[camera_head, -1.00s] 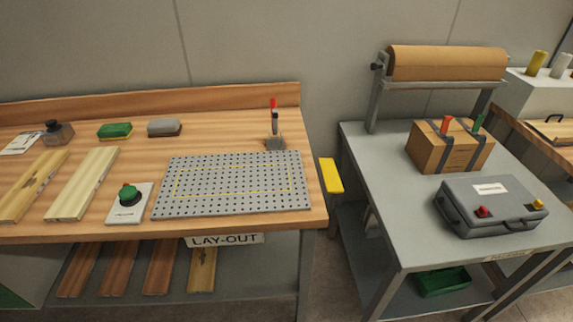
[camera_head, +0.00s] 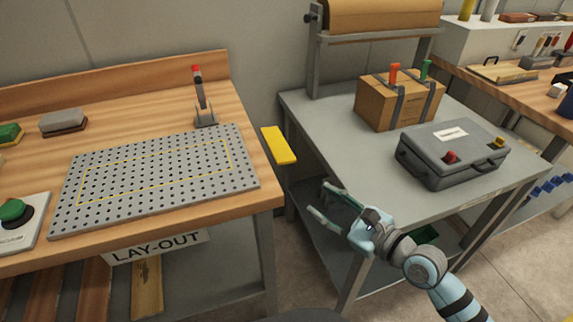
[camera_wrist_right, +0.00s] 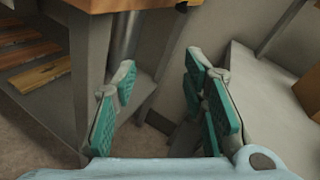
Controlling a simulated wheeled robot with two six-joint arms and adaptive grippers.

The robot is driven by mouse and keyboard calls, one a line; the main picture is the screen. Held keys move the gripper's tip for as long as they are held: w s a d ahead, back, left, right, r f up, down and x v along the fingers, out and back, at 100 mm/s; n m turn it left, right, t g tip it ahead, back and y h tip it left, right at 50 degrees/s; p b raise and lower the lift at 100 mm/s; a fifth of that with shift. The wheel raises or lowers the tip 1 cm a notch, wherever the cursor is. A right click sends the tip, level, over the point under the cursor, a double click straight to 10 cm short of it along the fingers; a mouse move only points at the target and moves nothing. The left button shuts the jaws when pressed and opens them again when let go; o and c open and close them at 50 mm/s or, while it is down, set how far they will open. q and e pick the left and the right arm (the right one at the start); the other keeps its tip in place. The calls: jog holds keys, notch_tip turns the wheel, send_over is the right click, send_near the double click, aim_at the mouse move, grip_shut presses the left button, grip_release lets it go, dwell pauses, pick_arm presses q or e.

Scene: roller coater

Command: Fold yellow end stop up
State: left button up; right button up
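The yellow end stop (camera_head: 278,145) is a flat yellow plate at the right end of the wooden lay-out bench. It hangs out over the gap beside the grey table and looks folded down or level; I cannot tell its exact angle. My right gripper (camera_head: 326,205) is open and empty, below and to the right of the end stop, apart from it. In the right wrist view, its teal-padded fingers (camera_wrist_right: 165,100) are spread, with the bench leg and floor beyond; the end stop does not show clearly there. My left gripper is not in view.
The wooden bench (camera_head: 150,95) carries a perforated plate (camera_head: 155,180) and a red-handled clamp (camera_head: 203,100). The grey table (camera_head: 350,155) at right holds a strapped box (camera_head: 398,100) and a grey case (camera_head: 453,152). A gap lies between bench and table.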

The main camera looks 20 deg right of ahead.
aim_at(287, 156)
jog(key=w+a+r+m+b, duration=0.1)
jog(key=w, duration=0.3)
jog(key=w+a+r+m+t+b, duration=0.1)
jog(key=w+a+b, duration=0.1)
jog(key=w, duration=0.3)
jog(key=w+a+r+m+b, duration=0.1)
jog(key=w+m, duration=0.1)
jog(key=w, duration=0.2)
jog(key=shift+w+a+r, duration=0.15)
jog(key=shift+w+a, duration=0.1)
jog(key=shift+a, duration=0.15)
jog(key=shift+w+a, duration=0.15)
jog(key=shift+w, duration=0.15)
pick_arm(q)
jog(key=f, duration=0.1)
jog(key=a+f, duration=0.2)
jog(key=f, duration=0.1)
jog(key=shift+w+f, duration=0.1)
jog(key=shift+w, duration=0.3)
pick_arm(e)
jog(key=shift+r, duration=0.1)
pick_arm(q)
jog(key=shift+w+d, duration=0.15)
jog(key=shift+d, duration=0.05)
pick_arm(e)
grip_shut()
